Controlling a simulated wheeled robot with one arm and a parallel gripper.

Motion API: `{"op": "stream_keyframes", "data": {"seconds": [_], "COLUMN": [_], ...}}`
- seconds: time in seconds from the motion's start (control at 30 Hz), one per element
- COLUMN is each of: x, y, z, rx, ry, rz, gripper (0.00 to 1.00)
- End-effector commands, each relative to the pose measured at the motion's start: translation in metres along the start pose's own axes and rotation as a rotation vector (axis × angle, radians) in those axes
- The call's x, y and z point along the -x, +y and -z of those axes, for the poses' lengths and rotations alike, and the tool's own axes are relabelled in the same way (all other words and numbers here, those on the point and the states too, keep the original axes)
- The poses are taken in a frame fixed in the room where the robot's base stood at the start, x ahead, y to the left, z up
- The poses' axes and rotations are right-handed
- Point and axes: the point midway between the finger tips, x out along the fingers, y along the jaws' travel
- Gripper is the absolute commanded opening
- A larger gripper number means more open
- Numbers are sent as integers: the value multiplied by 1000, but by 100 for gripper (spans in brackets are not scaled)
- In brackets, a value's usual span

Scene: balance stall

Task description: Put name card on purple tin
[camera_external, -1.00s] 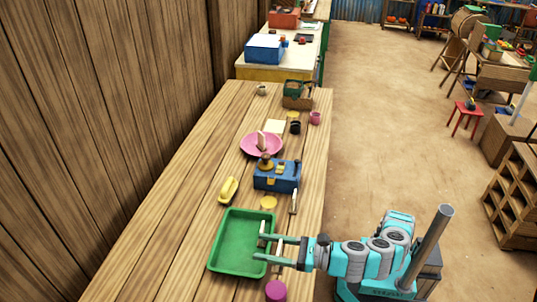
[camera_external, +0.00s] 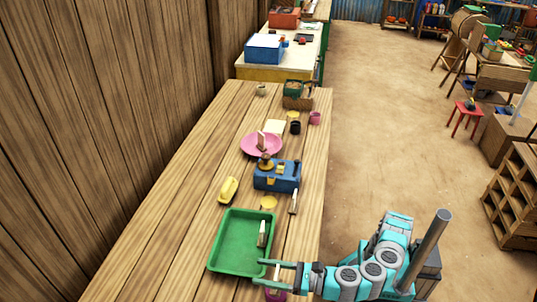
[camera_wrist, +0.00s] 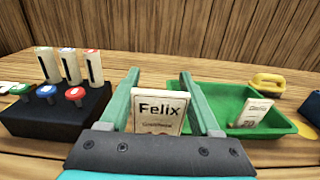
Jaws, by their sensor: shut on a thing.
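My gripper (camera_external: 257,271) is beside the near right edge of the green tray in the external view. In the wrist view, my gripper (camera_wrist: 159,76) is shut on a white name card (camera_wrist: 158,110) reading "Felix", which stands upright between the fingers. The purple tin (camera_external: 275,296) is at the bottom of the external view, at or under my fingers and partly covered by them. I cannot tell whether the card touches it. The tin is not visible in the wrist view.
The green tray (camera_external: 228,266) holds another card (camera_external: 262,234). A yellow-handled thing (camera_external: 228,190), a blue box (camera_external: 275,181) and a pink plate (camera_external: 248,151) lie farther up the table. In the wrist view, a black block (camera_wrist: 60,119) with coloured knobs is left.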

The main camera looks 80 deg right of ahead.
Motion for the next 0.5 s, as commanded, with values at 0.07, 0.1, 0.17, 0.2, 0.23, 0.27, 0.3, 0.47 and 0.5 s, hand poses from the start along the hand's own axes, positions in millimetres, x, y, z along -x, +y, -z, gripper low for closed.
{"op": "stream_keyframes", "data": {"seconds": [0.07,0.1,0.17,0.2,0.23,0.27,0.3,0.47,0.5], "x": [0,0,0,0,0,0,0,0,0], "y": [0,0,0,0,0,0,0,0,0], "z": [4,4,5,4,4,4,4,9,9], "rx": [0,0,0,-1,-1,0,0,0,0], "ry": [0,0,0,0,0,0,0,0,0], "rz": [0,0,0,0,0,0,0,-1,-1], "gripper": [0,0,0,0,0,0,0,0,0]}}
